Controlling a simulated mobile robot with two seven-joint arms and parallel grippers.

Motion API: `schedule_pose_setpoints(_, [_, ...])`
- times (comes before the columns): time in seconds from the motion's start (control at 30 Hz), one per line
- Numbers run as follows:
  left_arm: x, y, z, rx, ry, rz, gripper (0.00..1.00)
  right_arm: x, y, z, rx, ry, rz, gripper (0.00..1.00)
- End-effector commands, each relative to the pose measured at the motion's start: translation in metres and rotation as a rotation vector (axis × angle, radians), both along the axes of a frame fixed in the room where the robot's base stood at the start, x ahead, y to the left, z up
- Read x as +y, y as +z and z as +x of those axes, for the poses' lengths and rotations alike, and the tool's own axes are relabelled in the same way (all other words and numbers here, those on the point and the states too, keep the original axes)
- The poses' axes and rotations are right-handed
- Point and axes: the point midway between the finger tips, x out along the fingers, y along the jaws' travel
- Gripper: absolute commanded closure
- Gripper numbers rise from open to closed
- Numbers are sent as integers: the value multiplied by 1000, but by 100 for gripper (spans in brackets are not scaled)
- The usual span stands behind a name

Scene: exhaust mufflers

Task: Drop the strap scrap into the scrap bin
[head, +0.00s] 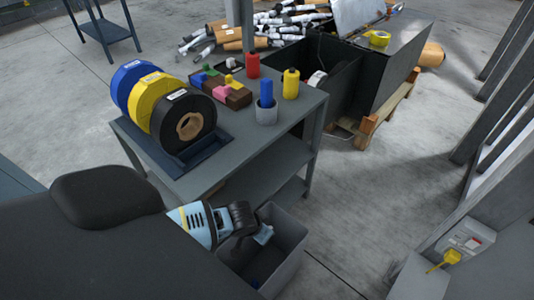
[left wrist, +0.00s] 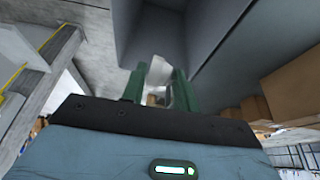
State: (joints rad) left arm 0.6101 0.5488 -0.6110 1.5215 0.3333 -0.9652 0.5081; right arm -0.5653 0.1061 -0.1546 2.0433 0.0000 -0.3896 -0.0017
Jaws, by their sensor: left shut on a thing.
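The grey scrap bin (head: 287,226) stands on the floor beside the workbench, low in the head view. My left gripper (head: 252,238) reaches in from the left over the bin's opening. A pale bluish piece, seemingly the strap scrap (head: 264,234), shows at its fingertips. In the left wrist view the green fingers (left wrist: 160,80) are shut on a whitish piece of the strap scrap (left wrist: 159,67). Grey walls, apparently the bin's (left wrist: 210,30), show beyond them. My right gripper is not in view.
The grey workbench (head: 240,150) carries blue, yellow and black strap rolls (head: 140,88), coloured blocks (head: 222,88) and markers. A black crate (head: 330,90) and a pile of mufflers (head: 265,30) stand behind. Open floor lies right of the bin.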

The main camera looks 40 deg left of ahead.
Motion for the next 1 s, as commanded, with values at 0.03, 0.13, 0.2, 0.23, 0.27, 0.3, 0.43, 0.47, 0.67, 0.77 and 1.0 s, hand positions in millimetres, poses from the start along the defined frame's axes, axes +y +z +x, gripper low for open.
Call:
schedule_pose_setpoints(0.03, [6, -18, 5, 5, 0, 1, 91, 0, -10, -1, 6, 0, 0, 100])
schedule_pose_setpoints(0.13, [14, -31, 13, 2, -2, 1, 91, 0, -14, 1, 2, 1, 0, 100])
schedule_pose_setpoints(0.2, [17, -36, 18, -1, -4, 1, 91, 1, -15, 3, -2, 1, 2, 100])
schedule_pose_setpoints(0.23, [18, -37, 18, -1, -5, 1, 91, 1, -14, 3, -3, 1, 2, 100])
schedule_pose_setpoints(0.27, [19, -38, 19, 0, -5, 1, 91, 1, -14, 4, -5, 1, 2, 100])
schedule_pose_setpoints(0.3, [19, -38, 19, -1, -5, 1, 91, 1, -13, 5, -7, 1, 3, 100])
schedule_pose_setpoints(0.43, [19, -37, 20, -2, -5, 0, 91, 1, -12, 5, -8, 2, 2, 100])
schedule_pose_setpoints(0.47, [19, -38, 20, -2, -5, 0, 91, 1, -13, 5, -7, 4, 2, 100])
schedule_pose_setpoints(0.67, [19, -46, 19, 1, -5, 1, 91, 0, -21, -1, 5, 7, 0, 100])
schedule_pose_setpoints(0.77, [19, -54, 18, 2, -5, 1, 91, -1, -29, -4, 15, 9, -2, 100])
schedule_pose_setpoints(1.0, [19, -80, 18, 3, -5, 0, 91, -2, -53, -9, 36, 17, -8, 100])
